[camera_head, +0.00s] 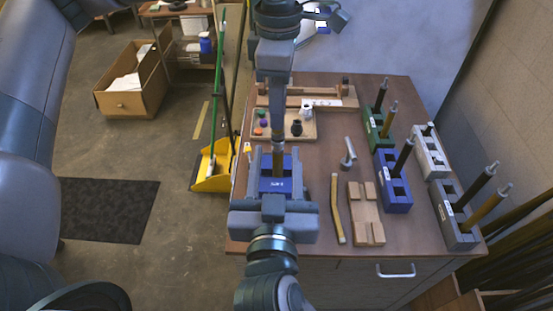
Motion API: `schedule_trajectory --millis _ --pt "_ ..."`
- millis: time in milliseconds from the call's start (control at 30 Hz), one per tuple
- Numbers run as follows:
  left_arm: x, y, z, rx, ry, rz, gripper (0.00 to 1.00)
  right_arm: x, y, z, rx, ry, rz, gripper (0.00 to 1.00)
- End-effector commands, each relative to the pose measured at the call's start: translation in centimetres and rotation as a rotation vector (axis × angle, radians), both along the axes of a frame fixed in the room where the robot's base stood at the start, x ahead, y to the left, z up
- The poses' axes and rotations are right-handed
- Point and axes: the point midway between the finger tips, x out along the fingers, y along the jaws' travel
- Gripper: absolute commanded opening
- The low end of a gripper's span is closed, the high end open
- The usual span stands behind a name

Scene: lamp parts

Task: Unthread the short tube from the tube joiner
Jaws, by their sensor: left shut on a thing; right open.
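My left gripper (276,120) comes down from the top and is shut on an upright tube-like piece (278,152), dark above and brownish lower down. The piece's lower end is at a blue block (275,186) on the table. I cannot tell where the short tube and the tube joiner meet in it. My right gripper (277,165) comes up from the bottom edge and is open, with one finger on each side of the blue block and the piece's lower end. The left fingers partly hide the top of the piece.
On the table (320,240) lie a silver part (348,153), a yellowish strip (337,208) and a wooden block (366,213). Stands with upright tubes, including a blue rack (397,208), fill the right side. A tray (266,133) with coloured pieces sits behind.

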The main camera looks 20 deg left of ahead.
Motion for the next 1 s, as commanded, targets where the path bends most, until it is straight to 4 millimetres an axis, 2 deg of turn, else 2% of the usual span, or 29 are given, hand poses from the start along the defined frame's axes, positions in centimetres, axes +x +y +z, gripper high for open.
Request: schedule_trajectory --millis 167,367,800,1000 --pt "0.0 0.0 0.1 -0.001 -0.002 0.0 0.0 0.7 0.2 0.0 -0.001 -0.001 -0.001 0.42" --pt "0.0 0.0 0.1 -0.001 -0.002 0.0 0.0 2.5 0.7 0.0 -0.002 -0.003 -0.002 0.42" --pt "0.0 0.0 0.1 -0.001 -0.002 0.0 0.0 8.8 2.5 -0.4 -0.004 -0.003 -0.001 0.42" --pt "0.0 0.0 0.1 -0.001 -0.002 0.0 0.0 10.7 3.1 -0.5 -0.003 -0.002 -0.001 0.42"
